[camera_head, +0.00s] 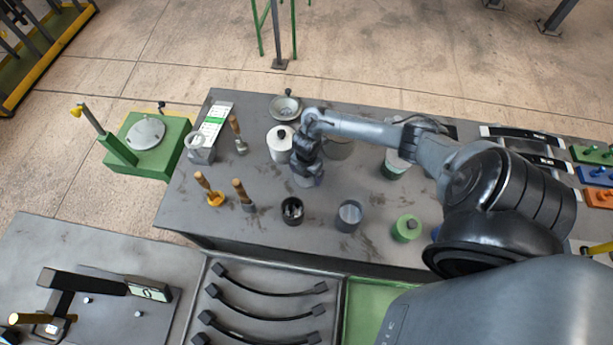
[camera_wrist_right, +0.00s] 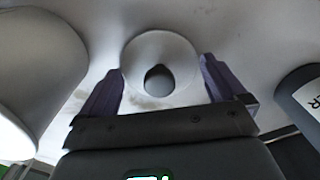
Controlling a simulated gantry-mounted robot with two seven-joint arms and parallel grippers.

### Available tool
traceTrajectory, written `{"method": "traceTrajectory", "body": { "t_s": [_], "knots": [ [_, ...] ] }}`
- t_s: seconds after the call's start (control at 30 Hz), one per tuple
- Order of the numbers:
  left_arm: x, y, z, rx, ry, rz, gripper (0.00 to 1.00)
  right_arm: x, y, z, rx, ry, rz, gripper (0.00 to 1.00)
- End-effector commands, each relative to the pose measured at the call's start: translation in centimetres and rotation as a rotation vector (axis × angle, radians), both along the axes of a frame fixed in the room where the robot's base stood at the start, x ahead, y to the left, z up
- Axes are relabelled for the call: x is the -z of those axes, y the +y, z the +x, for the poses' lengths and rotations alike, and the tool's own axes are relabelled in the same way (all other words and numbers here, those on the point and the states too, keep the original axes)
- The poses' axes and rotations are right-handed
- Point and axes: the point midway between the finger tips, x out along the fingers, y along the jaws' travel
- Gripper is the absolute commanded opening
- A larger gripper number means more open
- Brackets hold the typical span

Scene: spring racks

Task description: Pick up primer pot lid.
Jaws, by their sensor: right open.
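In the right wrist view, a pale grey round lid (camera_wrist_right: 181,56) with a dark knob (camera_wrist_right: 158,79) shows between my fingers; I take it as the primer pot lid. My right gripper (camera_wrist_right: 162,86) is open, with one purple finger on each side of the lid. I cannot tell whether the fingers touch it. In the head view my right gripper (camera_head: 306,178) points down over the table, just right of a white pot (camera_head: 279,145) with a dark knob, and hides most of what is under it. My left gripper is not in view.
A large white cylinder (camera_wrist_right: 35,70) stands close on the left in the wrist view, and a dark labelled pot (camera_wrist_right: 301,95) on the right. On the table, a black cup (camera_head: 292,211), a grey-blue cup (camera_head: 349,215) and a green pot (camera_head: 406,229) stand nearer. Wooden-handled tools (camera_head: 238,190) stand left.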

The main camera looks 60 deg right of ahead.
Motion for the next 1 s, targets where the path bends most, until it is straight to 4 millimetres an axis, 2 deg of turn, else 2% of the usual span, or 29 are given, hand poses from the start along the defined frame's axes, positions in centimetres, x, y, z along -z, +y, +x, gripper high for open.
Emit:
{"method": "traceTrajectory", "body": {
  "t_s": [0.33, 0.57, 0.83, 1.0],
  "knots": [
    [0.1, 0.1, 0.0, 0.003, 0.000, 0.004, 0.83, 0.6, 0.0, 0.0, 0.000, 0.000, -0.001, 0.96],
    [0.1, 0.0, 0.0, 0.000, 0.000, 0.000, 0.83, 0.6, 0.0, 0.0, 0.000, 0.000, -0.001, 0.61],
    [0.0, -0.2, 0.0, -0.006, 0.000, -0.009, 0.83, 0.4, -0.1, 0.0, 0.000, -0.001, -0.001, 0.60],
    [-0.3, -0.2, 0.0, -0.006, 0.000, -0.009, 0.83, -1.2, -0.1, 0.1, -0.001, -0.003, -0.001, 0.60]
  ]
}}
